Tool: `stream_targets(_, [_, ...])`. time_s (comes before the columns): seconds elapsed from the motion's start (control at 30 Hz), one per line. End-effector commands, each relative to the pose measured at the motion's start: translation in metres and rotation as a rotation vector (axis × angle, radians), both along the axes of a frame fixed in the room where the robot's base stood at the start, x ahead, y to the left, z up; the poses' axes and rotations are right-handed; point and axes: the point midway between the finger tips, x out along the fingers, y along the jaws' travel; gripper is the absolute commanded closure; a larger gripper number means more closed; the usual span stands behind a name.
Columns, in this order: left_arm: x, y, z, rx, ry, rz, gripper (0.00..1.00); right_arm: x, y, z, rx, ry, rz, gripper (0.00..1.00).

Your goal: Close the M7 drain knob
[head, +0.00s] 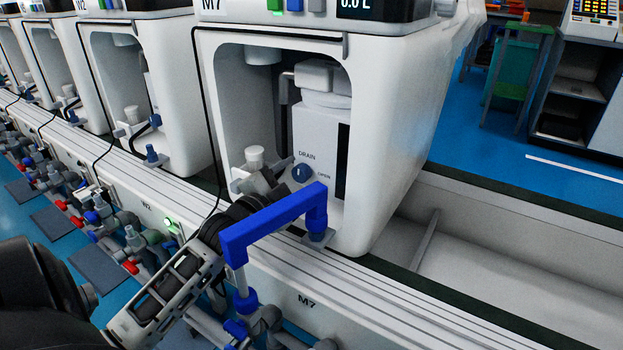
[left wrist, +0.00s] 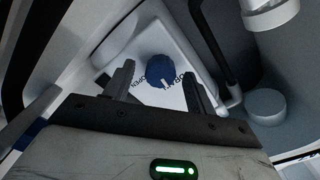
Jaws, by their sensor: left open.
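The M7 drain knob (head: 302,173) is a round dark blue knob with a white pointer line. It sits on the front of a white box with the words DRAIN and OPEN printed beside it, inside the M7 unit (head: 405,110). In the left wrist view the knob (left wrist: 161,70) lies between and beyond the two dark fingers of my left gripper (left wrist: 158,85), which are apart with nothing held. In the head view my left gripper (head: 273,180) reaches into the unit's opening just left of the knob; its fingertips are hard to make out. My right gripper is not in view.
A blue bent pipe (head: 270,222) stands in front of the opening, close to my left arm. A white cap (head: 254,157) is left of the knob. Similar units stand to the left. An empty trough (head: 490,250) lies at the right.

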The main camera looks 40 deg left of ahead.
Motion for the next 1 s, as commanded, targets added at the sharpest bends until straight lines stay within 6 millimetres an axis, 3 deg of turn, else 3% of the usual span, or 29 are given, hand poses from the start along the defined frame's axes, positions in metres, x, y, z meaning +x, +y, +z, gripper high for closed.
stream_targets(0.33, [0.001,0.004,0.0,-0.001,0.001,0.007,0.47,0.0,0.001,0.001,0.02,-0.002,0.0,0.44])
stream_targets(0.5, [0.001,0.004,0.0,-0.001,0.001,0.006,0.89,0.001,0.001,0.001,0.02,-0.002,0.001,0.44])
stream_targets(0.77, [0.001,0.004,0.004,-0.058,-0.004,0.006,0.89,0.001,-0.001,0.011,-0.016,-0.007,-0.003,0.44])
stream_targets(1.0, [0.001,0.004,0.0,-0.135,-0.013,0.006,0.89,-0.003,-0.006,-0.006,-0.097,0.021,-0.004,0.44])
